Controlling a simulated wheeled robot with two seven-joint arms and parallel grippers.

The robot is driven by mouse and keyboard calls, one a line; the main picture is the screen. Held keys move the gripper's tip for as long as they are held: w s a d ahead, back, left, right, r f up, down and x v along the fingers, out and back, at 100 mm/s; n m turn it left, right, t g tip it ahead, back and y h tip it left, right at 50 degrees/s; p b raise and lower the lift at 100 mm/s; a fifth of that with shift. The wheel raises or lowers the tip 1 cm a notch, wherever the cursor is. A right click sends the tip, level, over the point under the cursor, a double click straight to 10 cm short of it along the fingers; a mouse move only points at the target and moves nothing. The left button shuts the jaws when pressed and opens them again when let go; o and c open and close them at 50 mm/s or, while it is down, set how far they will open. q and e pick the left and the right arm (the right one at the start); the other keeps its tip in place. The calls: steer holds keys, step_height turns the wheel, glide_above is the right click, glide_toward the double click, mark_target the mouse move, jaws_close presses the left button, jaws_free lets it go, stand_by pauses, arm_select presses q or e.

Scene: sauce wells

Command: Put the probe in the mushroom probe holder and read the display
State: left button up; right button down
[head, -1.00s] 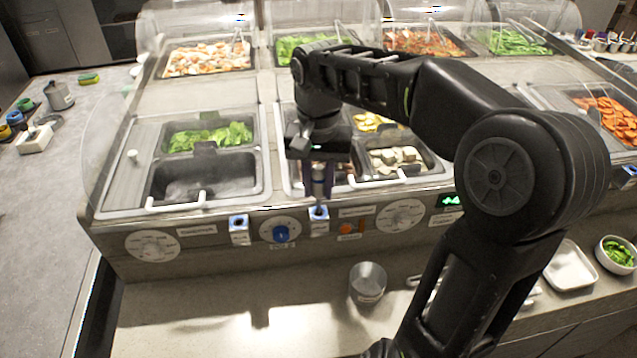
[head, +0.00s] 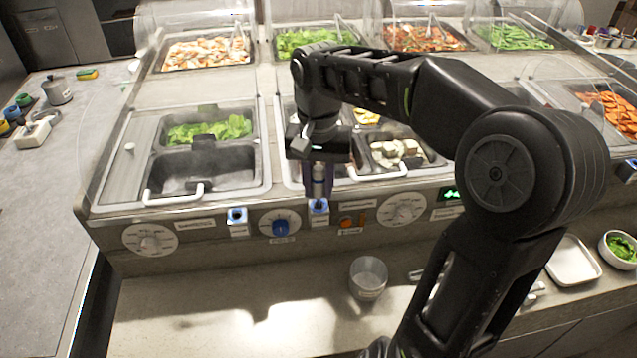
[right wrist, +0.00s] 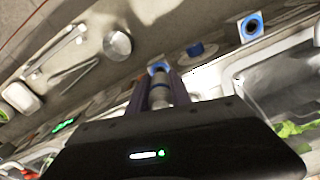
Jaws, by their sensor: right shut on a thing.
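My right gripper (head: 318,180) is shut on the probe, a slim grey and blue stick held upright with its tip down. The probe (right wrist: 160,92) shows between the fingers in the right wrist view. Its lower end is at a blue-and-white holder (head: 319,207) on the counter's front edge; I cannot tell whether it is inside. A second such holder (head: 237,216) is to the left, empty. Pale chunks that look like mushrooms (head: 394,150) lie in a well behind and right of the gripper. A small display (head: 449,194) glows green, partly beside my arm; its reading is too small to tell. My left gripper is out of view.
A blue knob (head: 280,226) and dials line the front panel. A metal cup (head: 368,277) stands on the lower shelf, with a white dish (head: 572,262) at the right. Well handles (head: 175,198) stick out near the front edge. The shelf's left part is clear.

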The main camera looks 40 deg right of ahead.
mark_target(319, 169)
steer(key=shift+f, duration=0.25)
steer(key=shift+f+b, duration=0.3)
steer(key=shift+b, duration=0.15)
steer(key=shift+f+b, duration=0.55)
steer(key=shift+f, duration=0.2)
steer(key=shift+r, duration=0.2)
stand_by(2.7)
steer(key=shift+r+p, duration=2.95)
steer(key=shift+r, duration=0.7)
